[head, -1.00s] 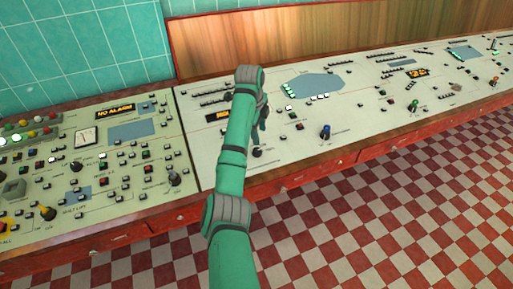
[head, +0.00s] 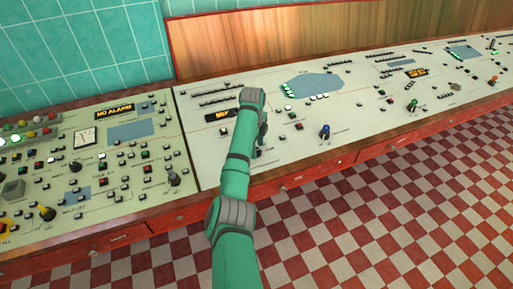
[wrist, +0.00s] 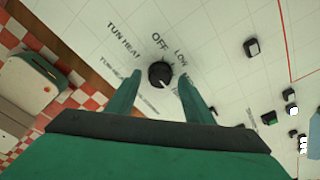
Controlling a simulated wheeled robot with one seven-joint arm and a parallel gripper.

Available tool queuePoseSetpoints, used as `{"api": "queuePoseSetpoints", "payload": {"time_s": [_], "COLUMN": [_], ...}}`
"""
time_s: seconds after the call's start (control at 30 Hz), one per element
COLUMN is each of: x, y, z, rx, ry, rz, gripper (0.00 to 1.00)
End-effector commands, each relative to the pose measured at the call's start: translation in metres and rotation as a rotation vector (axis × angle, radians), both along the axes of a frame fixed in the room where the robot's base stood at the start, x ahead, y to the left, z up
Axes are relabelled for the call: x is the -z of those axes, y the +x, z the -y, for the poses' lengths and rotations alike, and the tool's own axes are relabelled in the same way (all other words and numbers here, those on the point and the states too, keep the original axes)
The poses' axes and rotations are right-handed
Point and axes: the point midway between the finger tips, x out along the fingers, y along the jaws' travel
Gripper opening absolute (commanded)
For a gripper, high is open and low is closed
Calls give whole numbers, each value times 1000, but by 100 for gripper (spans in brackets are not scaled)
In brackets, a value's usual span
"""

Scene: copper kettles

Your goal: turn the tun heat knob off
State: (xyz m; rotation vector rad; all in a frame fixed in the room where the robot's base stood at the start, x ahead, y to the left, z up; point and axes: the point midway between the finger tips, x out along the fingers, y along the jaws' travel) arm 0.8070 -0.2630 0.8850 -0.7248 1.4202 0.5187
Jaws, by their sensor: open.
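The tun heat knob (wrist: 159,74) is a round black knob with a pale mark, on the cream console panel. The words TUN HEAT, OFF and LOW are printed around it. The pale mark is on the side away from OFF. My gripper (wrist: 160,80) is open, with one green finger on each side of the knob in the wrist view. I cannot tell whether the fingers touch it. In the head view my gripper (head: 262,135) is low over the panel, and my arm largely hides the knob.
A blue-handled lever (head: 325,131) and several small buttons stand to the right on the console. A black lever (head: 174,179) stands on the left panel. A red-and-white checkered floor (head: 370,220) lies in front, and a wooden backboard (head: 300,45) rises behind.

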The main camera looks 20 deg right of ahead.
Motion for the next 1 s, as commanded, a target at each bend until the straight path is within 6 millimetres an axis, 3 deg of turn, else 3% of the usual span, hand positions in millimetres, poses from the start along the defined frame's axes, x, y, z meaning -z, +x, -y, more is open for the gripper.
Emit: {"api": "queuePoseSetpoints", "payload": {"time_s": [0.33,0.5,0.53,1.0], "x": [4,4,4,5], "y": [1,1,1,-1], "z": [-2,-2,-2,-1], "rx": [-4,-3,-3,-94], "ry": [0,0,0,-19], "rz": [0,-1,-1,-2], "gripper": [47,9,6,6]}}
